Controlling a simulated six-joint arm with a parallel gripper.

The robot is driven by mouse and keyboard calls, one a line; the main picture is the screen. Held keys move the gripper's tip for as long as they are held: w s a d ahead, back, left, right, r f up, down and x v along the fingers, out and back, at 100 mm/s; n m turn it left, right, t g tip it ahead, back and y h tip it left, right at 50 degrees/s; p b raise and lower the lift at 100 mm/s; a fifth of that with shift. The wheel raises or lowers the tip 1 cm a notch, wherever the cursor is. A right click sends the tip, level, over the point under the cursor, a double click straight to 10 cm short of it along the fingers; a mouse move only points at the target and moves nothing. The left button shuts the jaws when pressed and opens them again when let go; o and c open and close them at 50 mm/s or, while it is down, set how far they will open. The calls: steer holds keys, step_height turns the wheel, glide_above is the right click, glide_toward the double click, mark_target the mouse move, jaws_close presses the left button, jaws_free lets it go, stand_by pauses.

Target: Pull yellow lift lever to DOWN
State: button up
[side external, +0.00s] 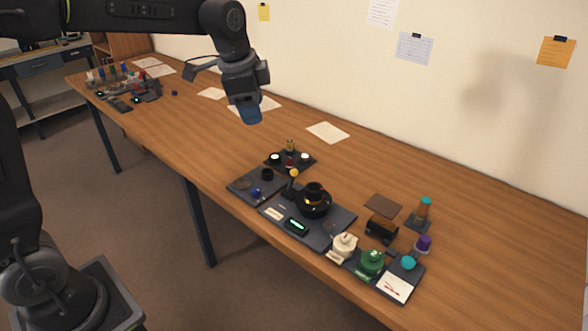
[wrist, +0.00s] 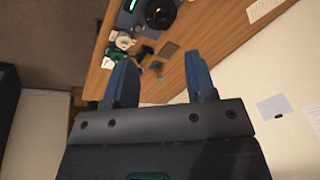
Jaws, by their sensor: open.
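The yellow lift lever shows as a small yellow knob (side external: 294,173) on a short dark stem, standing up at the back left of the dark work plate (side external: 325,238). Its marked position is too small to read. A black round lens-like part (side external: 313,199) sits just right of it, and also shows at the top of the wrist view (wrist: 160,12). My gripper (side external: 251,117) is high above the table, up and left of the lever, apart from everything. In the wrist view its two blue fingers (wrist: 160,85) are spread with nothing between them. I cannot make out the lever there.
A green display (side external: 297,225), a cream part (side external: 344,245) and a green part (side external: 371,262) stand along the plates. A small black rack (side external: 290,160) is behind the lever. The table's left-middle is clear.

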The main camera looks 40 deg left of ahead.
steer(key=w+a+f+m+g, duration=0.15)
steer(key=w+f+m, duration=0.25)
steer(key=w+f, duration=0.45)
steer(key=m, duration=0.3)
glide_toward(294, 169)
steer(key=f, duration=0.3)
steer(key=w+f, duration=0.1)
steer(key=f, duration=0.5)
steer(key=shift+w+a+f, duration=0.1)
steer(key=shift+w+f, duration=0.05)
steer(key=shift+f, duration=0.25)
steer(key=shift+c, duration=0.5)
jaws_close()
